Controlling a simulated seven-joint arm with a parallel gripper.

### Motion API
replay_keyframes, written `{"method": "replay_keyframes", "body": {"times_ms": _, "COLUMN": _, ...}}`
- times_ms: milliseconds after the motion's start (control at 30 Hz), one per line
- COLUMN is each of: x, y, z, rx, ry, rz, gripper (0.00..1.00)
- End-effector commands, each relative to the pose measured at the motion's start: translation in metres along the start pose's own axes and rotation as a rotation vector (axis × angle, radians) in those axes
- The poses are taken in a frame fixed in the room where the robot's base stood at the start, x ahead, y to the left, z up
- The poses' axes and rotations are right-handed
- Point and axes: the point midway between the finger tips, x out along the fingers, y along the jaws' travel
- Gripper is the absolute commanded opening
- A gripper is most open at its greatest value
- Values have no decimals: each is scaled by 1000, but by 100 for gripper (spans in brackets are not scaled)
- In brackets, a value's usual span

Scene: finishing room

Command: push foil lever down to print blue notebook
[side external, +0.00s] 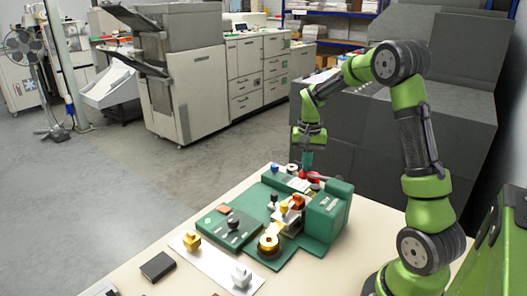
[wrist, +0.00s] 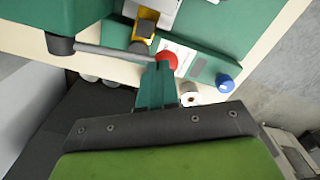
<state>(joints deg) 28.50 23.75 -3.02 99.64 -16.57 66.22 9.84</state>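The foil lever is a grey rod (wrist: 110,51) with a red ball knob (wrist: 167,58) at its end, on the green press (side external: 327,210). In the side view, red also shows on the lever (side external: 311,176) at the press's far side. My gripper (wrist: 161,68) points at the knob, its teal fingers close together and apparently empty. The fingertips are at or just above the knob; I cannot tell whether they touch. In the side view my gripper (side external: 306,168) hangs over the press's far end. I cannot make out a blue notebook.
A blue knob (wrist: 225,82) and a pale ring-shaped part (wrist: 190,95) are near the lever. A brass roll (side external: 269,243), a black-knobbed plate (side external: 232,228) and a dark block (side external: 158,266) are on the nearer side.

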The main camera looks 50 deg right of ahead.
Motion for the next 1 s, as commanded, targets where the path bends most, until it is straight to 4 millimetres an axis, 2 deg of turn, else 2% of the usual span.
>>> {"method": "replay_keyframes", "body": {"times_ms": 33, "x": 5, "y": 3, "z": 1, "rx": 0, "ry": -9, "rz": 10, "gripper": 0}}
{"method": "replay_keyframes", "body": {"times_ms": 167, "x": 0, "y": 3, "z": 1, "rx": 1, "ry": -8, "rz": 9, "gripper": 0}}
{"method": "replay_keyframes", "body": {"times_ms": 1000, "x": -62, "y": 2, "z": 1, "rx": 0, "ry": -1, "rz": 2, "gripper": 0}}
